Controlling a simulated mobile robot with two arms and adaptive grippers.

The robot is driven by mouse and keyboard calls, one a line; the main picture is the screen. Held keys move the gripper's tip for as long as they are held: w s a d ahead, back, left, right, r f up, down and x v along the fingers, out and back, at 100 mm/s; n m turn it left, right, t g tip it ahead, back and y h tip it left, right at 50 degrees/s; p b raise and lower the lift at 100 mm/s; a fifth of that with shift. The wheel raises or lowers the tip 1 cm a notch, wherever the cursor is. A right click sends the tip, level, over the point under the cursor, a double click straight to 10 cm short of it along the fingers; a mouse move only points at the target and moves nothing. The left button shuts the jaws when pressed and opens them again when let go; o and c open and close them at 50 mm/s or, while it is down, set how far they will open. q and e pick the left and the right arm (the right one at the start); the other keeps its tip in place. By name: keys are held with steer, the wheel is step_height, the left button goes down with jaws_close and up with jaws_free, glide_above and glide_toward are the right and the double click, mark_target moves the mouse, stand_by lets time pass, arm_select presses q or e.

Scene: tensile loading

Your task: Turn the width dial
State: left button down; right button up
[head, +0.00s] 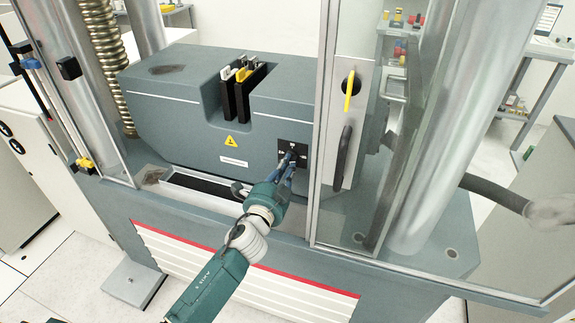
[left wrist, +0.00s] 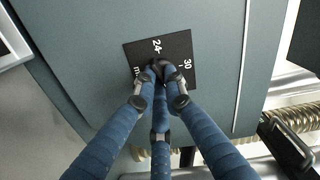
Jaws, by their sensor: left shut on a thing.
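The width dial (left wrist: 159,67) sits on a small black plate (head: 301,151) on the front of the grey machine block (head: 190,115). In the left wrist view the black plate (left wrist: 178,45) carries white marks, among them "24" and "30". My left gripper (head: 289,159) reaches up to the plate from below. Its blue fingers (left wrist: 160,72) come together at the middle of the plate, shut on the dial. The fingertips hide most of the dial, so its pointing direction cannot be told. My right gripper is not in view.
A clear door panel in a metal frame (head: 319,130) with a dark handle (head: 342,158) stands right of the plate. Black upright jaws (head: 235,97) rise from the block's slot. A spring-like coil (head: 108,60) and large metal columns (head: 427,130) flank the block.

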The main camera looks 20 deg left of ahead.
arm_select(q)
steer(key=m, duration=0.3)
steer(key=shift+m, duration=0.5)
steer(key=c, duration=1.8)
jaws_free()
steer(key=shift+s, duration=0.1)
steer(key=s, duration=1.1)
steer(key=shift+s+a, duration=0.2)
steer(key=shift+s, duration=0.2)
